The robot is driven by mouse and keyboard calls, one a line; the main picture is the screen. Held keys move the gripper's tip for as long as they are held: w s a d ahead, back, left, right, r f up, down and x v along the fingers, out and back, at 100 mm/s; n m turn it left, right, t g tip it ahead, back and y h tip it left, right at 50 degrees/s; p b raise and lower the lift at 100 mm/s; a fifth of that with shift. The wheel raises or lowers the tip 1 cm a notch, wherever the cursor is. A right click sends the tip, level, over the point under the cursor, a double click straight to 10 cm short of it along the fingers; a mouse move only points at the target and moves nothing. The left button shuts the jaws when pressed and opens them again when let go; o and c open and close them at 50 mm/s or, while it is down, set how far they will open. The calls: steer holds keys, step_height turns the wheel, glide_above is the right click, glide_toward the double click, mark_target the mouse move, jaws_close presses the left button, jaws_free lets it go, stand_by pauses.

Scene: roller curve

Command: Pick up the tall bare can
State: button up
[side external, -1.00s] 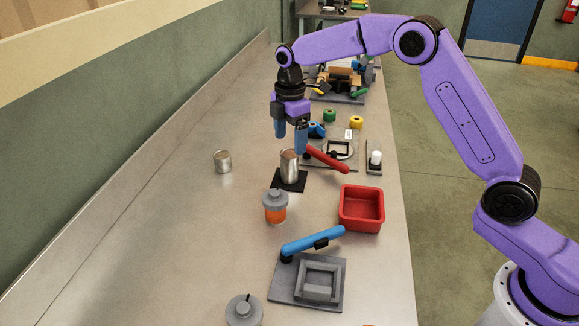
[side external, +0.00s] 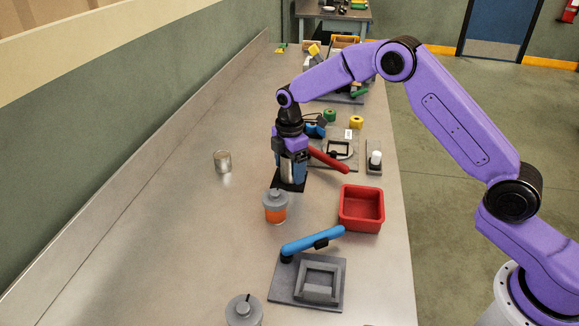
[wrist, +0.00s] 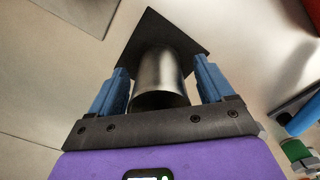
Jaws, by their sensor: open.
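The tall bare can (side external: 289,170) is a plain metal cylinder standing upright on a black square mat (side external: 288,186). In the wrist view the can (wrist: 160,78) stands between the two blue fingers, with the black mat (wrist: 150,30) around its far end. My gripper (side external: 292,176) is lowered around the can, one finger on each side. In the wrist view my gripper (wrist: 162,88) is open, and a gap shows between the can and each finger. A shorter bare metal can (side external: 222,161) stands apart to the left.
An orange jar with a grey lid (side external: 275,206) stands just in front of the mat. A red bin (side external: 361,208) is at the right. A red-handled fixture (side external: 328,159) is close behind, and a blue-handled fixture (side external: 310,272) is in front. The table's left side is mostly clear.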

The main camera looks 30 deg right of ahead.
steer(key=c, duration=1.2)
steer(key=shift+r, duration=0.1)
